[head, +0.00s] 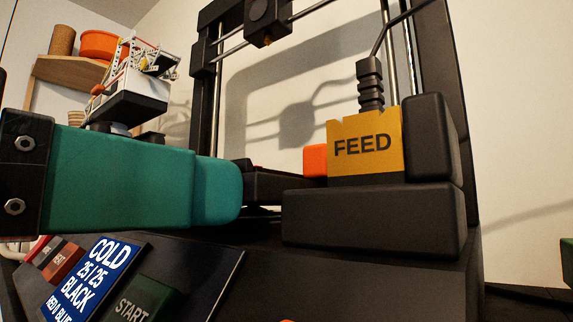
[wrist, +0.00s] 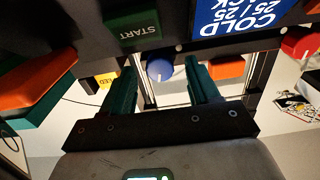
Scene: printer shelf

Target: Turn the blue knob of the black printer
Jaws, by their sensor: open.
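The blue knob (wrist: 160,71) of the black printer (head: 372,220) shows in the wrist view, round with a pale pointer mark, below the green START button. My gripper (wrist: 161,66) is open, with one teal finger to the left of the knob and one to the right. Gaps show on both sides, so no finger visibly touches it. Whether the fingertips reach past the knob in depth I cannot tell. In the head view a teal finger spans the left side over the control panel, and the knob is not visible.
The panel has a blue display (head: 92,275) reading COLD, a START button (head: 140,302) and a red knob (wrist: 301,42). A yellow FEED block (head: 364,146) stands on the printer at the right. A shelf (head: 70,72) with an orange spool is at the back left.

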